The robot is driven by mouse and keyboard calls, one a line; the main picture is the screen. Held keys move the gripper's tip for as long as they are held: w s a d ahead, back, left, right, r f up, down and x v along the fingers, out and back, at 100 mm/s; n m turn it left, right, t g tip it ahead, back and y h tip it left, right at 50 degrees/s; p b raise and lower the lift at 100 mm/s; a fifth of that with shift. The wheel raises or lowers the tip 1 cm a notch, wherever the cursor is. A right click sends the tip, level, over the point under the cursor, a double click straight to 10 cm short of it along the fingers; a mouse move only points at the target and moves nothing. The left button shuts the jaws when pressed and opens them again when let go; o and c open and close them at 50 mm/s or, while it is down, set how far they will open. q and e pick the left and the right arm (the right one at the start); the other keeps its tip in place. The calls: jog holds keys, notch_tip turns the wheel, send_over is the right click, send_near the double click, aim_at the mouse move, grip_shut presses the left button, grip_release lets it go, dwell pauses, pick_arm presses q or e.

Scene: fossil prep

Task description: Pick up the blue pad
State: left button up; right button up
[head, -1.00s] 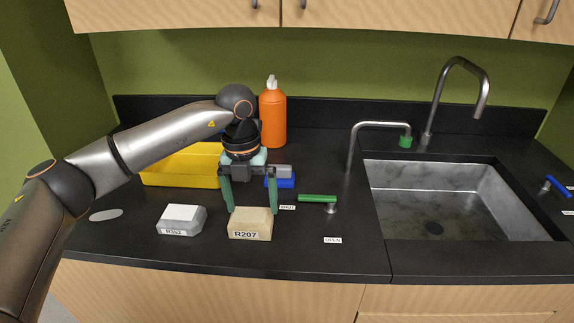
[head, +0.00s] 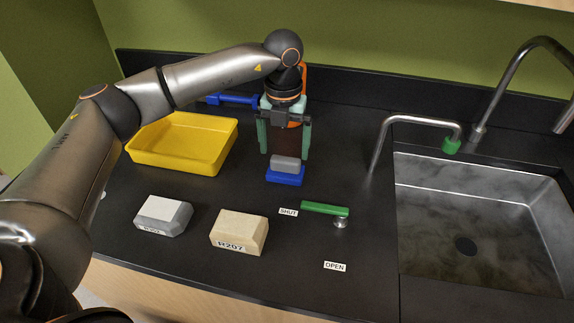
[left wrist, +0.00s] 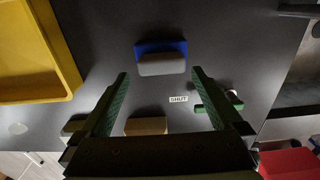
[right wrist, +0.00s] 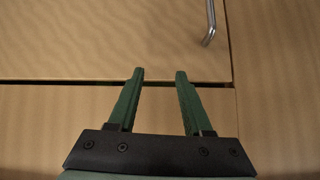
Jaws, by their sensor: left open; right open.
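The blue pad (head: 286,178) lies on the black counter with a grey block-like part on top. It also shows in the left wrist view (left wrist: 175,45), centred ahead of the fingertips. My left gripper (head: 284,156) is open and empty, its green fingers pointing down and looking just above or behind the pad; the exact height is hard to tell. In the left wrist view the fingers (left wrist: 159,73) are apart, with the pad not between them. My right gripper (right wrist: 160,75) is open and empty before a wooden cabinet front, out of the head view.
A yellow tray (head: 185,167) stands left of the pad. A grey block (head: 163,216) and the beige R207 block (head: 239,232) lie in front. A green tap handle (head: 325,209) with SHUT and OPEN labels is to the right, then a faucet (head: 420,121) and sink (head: 480,230).

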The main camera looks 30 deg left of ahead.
aim_at(285, 159)
pick_arm(q)
notch_tip(285, 159, down, 5)
jog(key=shift+w+d+r+p, duration=0.1)
jog(key=shift+w+r+p, duration=0.1)
jog(key=shift+p, duration=0.2)
jog(key=c, duration=1.1)
jog(key=shift+r, duration=0.15)
jog(key=shift+r+b, duration=0.3)
jog(key=shift+r, duration=0.3)
jog(key=s+d+r+b, duration=0.3)
jog(key=s+d+r, duration=0.4)
jog(key=s+r, duration=0.4)
jog(key=shift+s+r, duration=0.3)
jog(key=shift+s, duration=0.35)
